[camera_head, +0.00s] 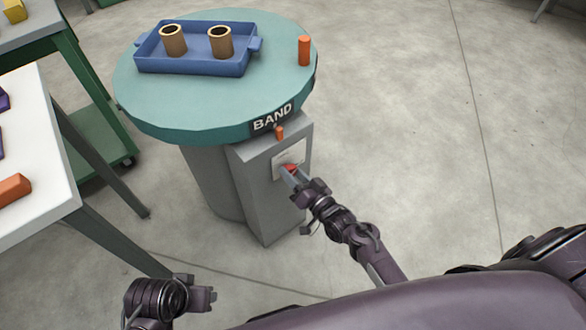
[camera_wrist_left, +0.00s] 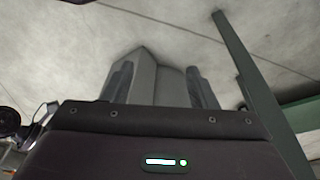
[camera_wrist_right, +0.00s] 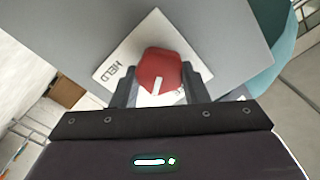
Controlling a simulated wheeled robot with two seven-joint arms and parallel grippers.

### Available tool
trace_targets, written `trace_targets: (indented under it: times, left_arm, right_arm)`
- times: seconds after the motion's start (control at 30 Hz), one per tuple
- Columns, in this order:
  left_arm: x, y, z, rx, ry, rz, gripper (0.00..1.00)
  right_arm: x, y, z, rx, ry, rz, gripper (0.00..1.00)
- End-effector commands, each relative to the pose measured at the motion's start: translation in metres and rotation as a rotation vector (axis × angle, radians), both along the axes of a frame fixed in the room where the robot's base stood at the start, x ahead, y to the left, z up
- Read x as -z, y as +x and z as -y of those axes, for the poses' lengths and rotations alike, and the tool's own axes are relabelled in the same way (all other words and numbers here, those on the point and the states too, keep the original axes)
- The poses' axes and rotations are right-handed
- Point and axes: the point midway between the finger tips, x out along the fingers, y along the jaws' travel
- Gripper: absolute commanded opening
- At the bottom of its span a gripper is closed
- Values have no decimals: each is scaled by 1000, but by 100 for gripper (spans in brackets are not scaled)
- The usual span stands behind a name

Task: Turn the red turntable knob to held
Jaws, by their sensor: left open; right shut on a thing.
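The red knob (camera_head: 291,168) sits on a white label plate on the front of the grey pedestal under the turntable. In the right wrist view the red knob (camera_wrist_right: 165,66) has a white pointer mark directed toward the bottom of the picture. The word HELD (camera_wrist_right: 121,73) is printed on the plate to the knob's left. My right gripper (camera_head: 287,171) is shut on the knob, one finger on each side. My left gripper (camera_head: 209,299) is open and empty at the bottom left; its spread fingers show in the left wrist view (camera_wrist_left: 160,85).
The teal round turntable (camera_head: 145,105) bears a blue tray (camera_head: 190,63) with two brown cups and an orange peg (camera_head: 304,50). A white-topped table (camera_head: 45,150) stands left. The floor to the right is clear.

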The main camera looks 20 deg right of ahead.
Motion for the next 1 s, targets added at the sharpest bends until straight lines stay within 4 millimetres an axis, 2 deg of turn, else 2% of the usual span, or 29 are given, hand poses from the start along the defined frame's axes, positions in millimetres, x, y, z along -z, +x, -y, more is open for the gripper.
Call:
trace_targets:
  times: [0.03, 0.3, 0.4, 0.6, 1.0]
  left_arm:
    - [-6, -1, -4, -8, 10, -19, 53]
    - [-12, -11, -22, -45, 59, -120, 53]
    - [12, -7, -22, -51, 55, -114, 53]
    - [46, -2, -24, -65, 53, -104, 53]
    - [96, -4, -30, -85, 51, -87, 53]
  right_arm:
    - [-4, 1, 0, 2, 43, -14, 18]
    - [-3, 2, 1, 3, 283, -101, 18]
    - [-2, 2, 2, 2, 373, -133, 18]
    - [-1, 2, 2, 2, 552, -198, 18]
    - [1, 2, 2, 2, 873, -313, 18]
